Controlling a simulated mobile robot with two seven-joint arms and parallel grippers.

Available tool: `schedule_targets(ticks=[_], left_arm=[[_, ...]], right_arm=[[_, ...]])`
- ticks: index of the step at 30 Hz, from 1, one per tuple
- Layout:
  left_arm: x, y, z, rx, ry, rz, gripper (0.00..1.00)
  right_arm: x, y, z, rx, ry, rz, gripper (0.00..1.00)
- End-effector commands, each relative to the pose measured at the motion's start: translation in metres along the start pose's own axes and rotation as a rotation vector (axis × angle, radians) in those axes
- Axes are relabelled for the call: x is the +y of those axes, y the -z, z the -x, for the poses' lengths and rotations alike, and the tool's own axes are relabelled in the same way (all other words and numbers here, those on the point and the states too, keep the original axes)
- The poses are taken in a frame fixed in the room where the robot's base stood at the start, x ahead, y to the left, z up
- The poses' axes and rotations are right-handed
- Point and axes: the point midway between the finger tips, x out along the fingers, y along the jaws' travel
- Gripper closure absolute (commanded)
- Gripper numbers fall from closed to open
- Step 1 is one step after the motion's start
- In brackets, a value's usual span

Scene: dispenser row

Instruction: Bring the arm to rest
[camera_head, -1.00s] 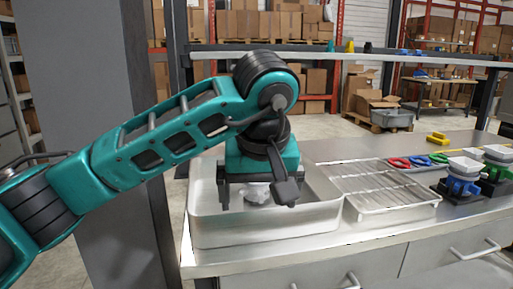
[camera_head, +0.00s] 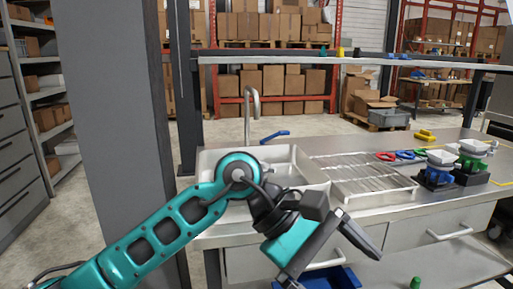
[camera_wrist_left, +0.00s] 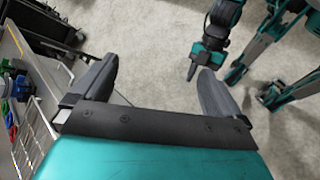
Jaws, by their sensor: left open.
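My left arm reaches in from the left in the head view, bent at a joint in front of the sink. My left gripper (camera_head: 335,262) hangs tilted in front of the counter's front edge, apart from it. In the left wrist view its two fingers stand wide apart with nothing between them (camera_wrist_left: 156,68); the gripper is open and empty. Bare floor shows beyond the fingers. A second teal arm of mine shows in the left wrist view, with its dark gripper end (camera_wrist_left: 203,62) pointing down; its jaws are too small to tell.
The metal counter (camera_head: 345,148) holds a sink (camera_head: 215,160) with a tap (camera_head: 249,105) and a wire drain rack (camera_head: 365,180). Colored rings and dispensers (camera_head: 437,168) stand at the right. A blue bin (camera_head: 330,279) and a green item (camera_head: 416,283) sit below. Open floor lies left.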

Motion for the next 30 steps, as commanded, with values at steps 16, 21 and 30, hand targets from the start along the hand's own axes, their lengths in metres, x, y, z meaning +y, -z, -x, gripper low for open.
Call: schedule_targets(ticks=[16,21,30], left_arm=[[-0.002,0.041,0.091,-1.535,-0.683,1.572,0.0],[-0.079,0.12,0.101,-2.051,-0.824,2.065,0.0],[-0.279,0.185,0.049,1.576,0.566,-1.376,0.0]], right_arm=[[0.002,0.003,0.016,-0.02,-0.015,-0.008,0.56],[0.005,0.011,0.02,-0.006,-0.022,-0.005,0.56],[0.012,0.011,0.025,-0.018,-0.036,0.001,0.56]])
